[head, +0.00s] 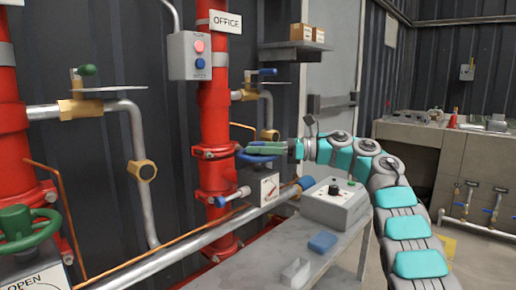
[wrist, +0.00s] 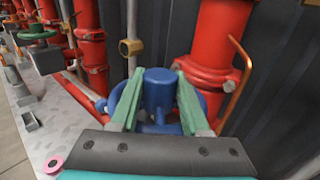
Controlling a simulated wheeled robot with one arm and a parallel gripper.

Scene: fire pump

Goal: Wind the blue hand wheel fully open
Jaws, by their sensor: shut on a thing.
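The blue hand wheel (head: 257,158) sits on the red riser marked OFFICE in the head view, above a small white plate with a red pointer (head: 269,187). My gripper (head: 264,147) reaches it from the right, with its green fingers at the wheel. In the wrist view the blue wheel (wrist: 158,90) fills the middle. Its round hub stands between the two green fingers of my gripper (wrist: 158,78), which are shut on it. My fingers and palm hide part of the rim.
A green hand wheel (head: 28,228) is on the left red pipe. A push-button box (head: 190,55) hangs above left. A grey bench (head: 255,268) below holds a control box (head: 334,205) and a blue block (head: 322,241). A thin copper pipe (wrist: 240,75) runs close beside the wheel.

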